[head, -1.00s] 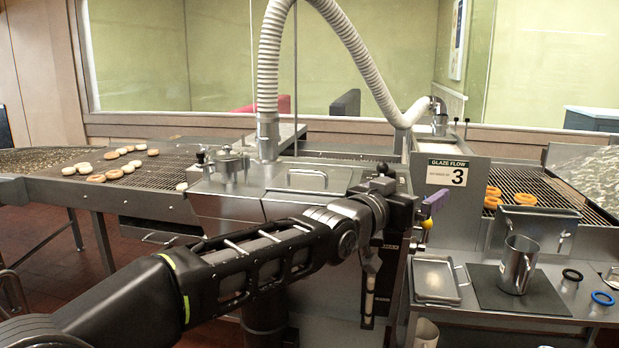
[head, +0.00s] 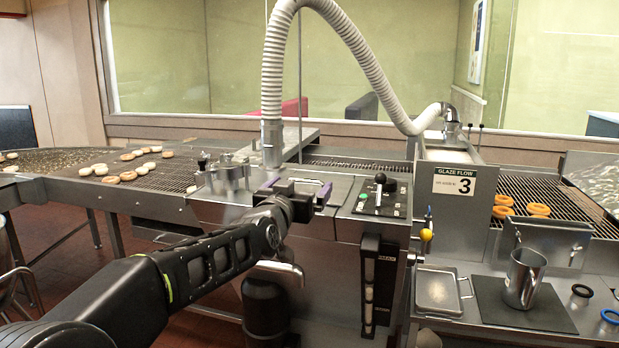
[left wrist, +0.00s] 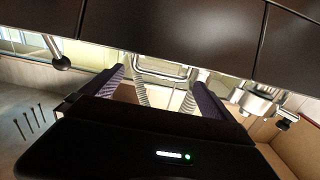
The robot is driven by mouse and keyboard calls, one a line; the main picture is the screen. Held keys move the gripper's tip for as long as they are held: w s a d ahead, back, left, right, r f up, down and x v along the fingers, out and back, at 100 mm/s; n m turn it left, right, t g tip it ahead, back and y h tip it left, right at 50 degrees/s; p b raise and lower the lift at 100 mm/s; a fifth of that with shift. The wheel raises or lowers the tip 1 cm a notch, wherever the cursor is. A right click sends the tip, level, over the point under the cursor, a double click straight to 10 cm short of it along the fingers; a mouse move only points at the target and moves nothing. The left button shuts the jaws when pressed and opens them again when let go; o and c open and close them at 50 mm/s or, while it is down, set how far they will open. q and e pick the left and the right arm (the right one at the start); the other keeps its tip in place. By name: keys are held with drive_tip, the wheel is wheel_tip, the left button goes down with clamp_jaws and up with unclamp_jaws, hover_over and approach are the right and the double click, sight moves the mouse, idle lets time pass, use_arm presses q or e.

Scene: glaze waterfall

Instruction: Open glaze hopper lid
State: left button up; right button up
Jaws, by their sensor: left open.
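The glaze hopper lid (head: 342,186) is a flat steel plate on top of the machine in the middle of the head view, and it lies closed. My left gripper (head: 298,189) is over the lid's front part, open, with its purple-padded fingers apart. In the left wrist view, a bright metal bar handle (left wrist: 163,72) shows between the spread fingers of the left gripper (left wrist: 160,80). I cannot tell whether the fingers touch it. In the head view the gripper mostly hides the handle. My right gripper is not in view.
A control panel with a black-knobbed lever (head: 380,184) stands right of the lid. A ribbed white hose (head: 272,75) rises behind the lid, and steel fittings (head: 228,174) stand to its left. A steel pitcher (head: 524,278) and tray (head: 438,290) sit on the right shelf.

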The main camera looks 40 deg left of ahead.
sight(307, 181)
use_arm(q)
drive_tip(key=p+x, duration=0.2)
drive_tip(key=x, duration=0.5)
drive_tip(key=shift+w, duration=0.1)
drive_tip(key=c, duration=1.8)
